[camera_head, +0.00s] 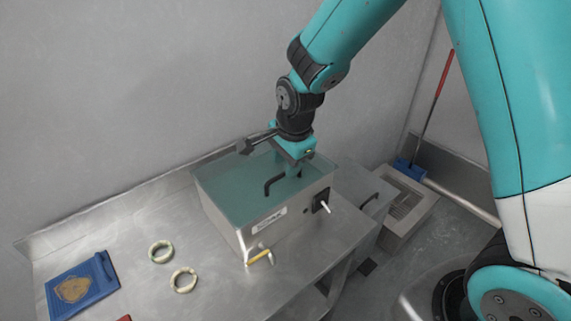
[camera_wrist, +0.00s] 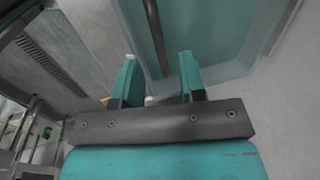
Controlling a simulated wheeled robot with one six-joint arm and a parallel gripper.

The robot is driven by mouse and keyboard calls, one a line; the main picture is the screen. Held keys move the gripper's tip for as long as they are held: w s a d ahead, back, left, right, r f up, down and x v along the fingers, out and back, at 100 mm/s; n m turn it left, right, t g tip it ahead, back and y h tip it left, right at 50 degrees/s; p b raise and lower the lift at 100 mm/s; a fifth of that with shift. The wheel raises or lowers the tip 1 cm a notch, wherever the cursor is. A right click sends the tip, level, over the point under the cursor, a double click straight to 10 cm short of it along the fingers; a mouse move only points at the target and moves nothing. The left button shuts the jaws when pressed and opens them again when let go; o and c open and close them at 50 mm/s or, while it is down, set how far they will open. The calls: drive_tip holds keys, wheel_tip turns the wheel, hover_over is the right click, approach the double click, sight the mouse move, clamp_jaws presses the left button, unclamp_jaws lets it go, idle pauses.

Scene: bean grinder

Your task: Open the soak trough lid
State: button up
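The soak trough (camera_head: 245,236) is a steel box on the metal bench. Its translucent teal lid (camera_head: 226,192) lies flat over the top, shut as far as I can see. A dark bar handle (camera_head: 270,187) stands on the lid. My gripper (camera_head: 290,174) is over the right part of the lid, pointing down beside the handle. In the wrist view my gripper (camera_wrist: 158,62) has its two teal fingers apart. The dark handle (camera_wrist: 156,38) shows between and beyond the fingertips. Whether the fingers touch it I cannot tell.
The trough has a yellow-handled tap (camera_head: 259,258) and a white lever (camera_head: 324,207). A wall stands close behind; a floor basin (camera_head: 405,206) is at right.

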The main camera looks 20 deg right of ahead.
drive_tip(key=shift+w+a+f, duration=0.1)
drive_tip(key=shift+w+f, duration=0.05)
drive_tip(key=shift+f, duration=0.45)
drive_tip(key=shift+w+f, duration=0.1)
drive_tip(key=shift+f, duration=0.5)
